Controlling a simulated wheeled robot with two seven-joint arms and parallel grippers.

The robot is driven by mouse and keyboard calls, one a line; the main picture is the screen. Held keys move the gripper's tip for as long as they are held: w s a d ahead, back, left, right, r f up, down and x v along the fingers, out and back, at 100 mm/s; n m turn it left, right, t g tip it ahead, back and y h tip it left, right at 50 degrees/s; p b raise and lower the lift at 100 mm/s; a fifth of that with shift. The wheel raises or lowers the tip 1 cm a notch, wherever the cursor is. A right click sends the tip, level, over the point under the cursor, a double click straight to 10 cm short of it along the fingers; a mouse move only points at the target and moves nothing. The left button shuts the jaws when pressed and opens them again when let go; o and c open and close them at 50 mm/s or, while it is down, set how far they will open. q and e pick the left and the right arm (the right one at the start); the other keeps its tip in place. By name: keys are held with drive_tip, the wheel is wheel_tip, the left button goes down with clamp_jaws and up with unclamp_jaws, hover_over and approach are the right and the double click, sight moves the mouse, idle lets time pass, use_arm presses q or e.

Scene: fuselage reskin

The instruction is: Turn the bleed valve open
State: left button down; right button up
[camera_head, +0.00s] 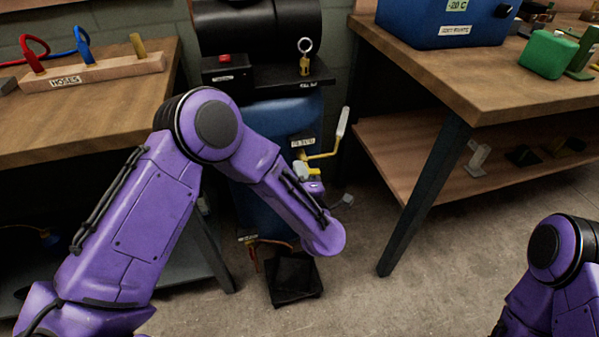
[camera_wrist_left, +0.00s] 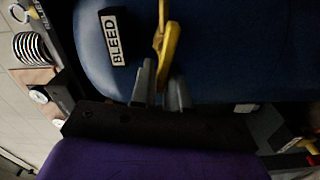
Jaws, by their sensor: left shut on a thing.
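The blue tank (camera_head: 308,112) stands between two benches. In the left wrist view its curved side (camera_wrist_left: 230,50) fills the top and carries a white BLEED label (camera_wrist_left: 112,37). Beside that label is the yellow bleed valve lever (camera_wrist_left: 170,42), which also shows in the head view (camera_head: 314,172). My left gripper (camera_wrist_left: 161,90) has its fingers closed around the lever's end. In the head view, my left gripper (camera_head: 308,181) is small and partly hidden by my forearm. My right gripper is out of view.
A yellow arm with a pale grip (camera_head: 342,124) sticks out right of the tank. A hose rack (camera_head: 93,70) is on the left bench. The right bench's leg (camera_head: 425,200) stands near.

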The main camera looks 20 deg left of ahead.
use_arm(q)
drive_tip(key=shift+f+n, duration=0.3)
drive_tip(key=shift+n, duration=0.8)
drive_tip(key=c, duration=1.2)
unclamp_jaws()
drive_tip(key=v, duration=1)
drive_tip(key=shift+s+d, duration=0.2)
drive_tip(key=shift+s, duration=0.1)
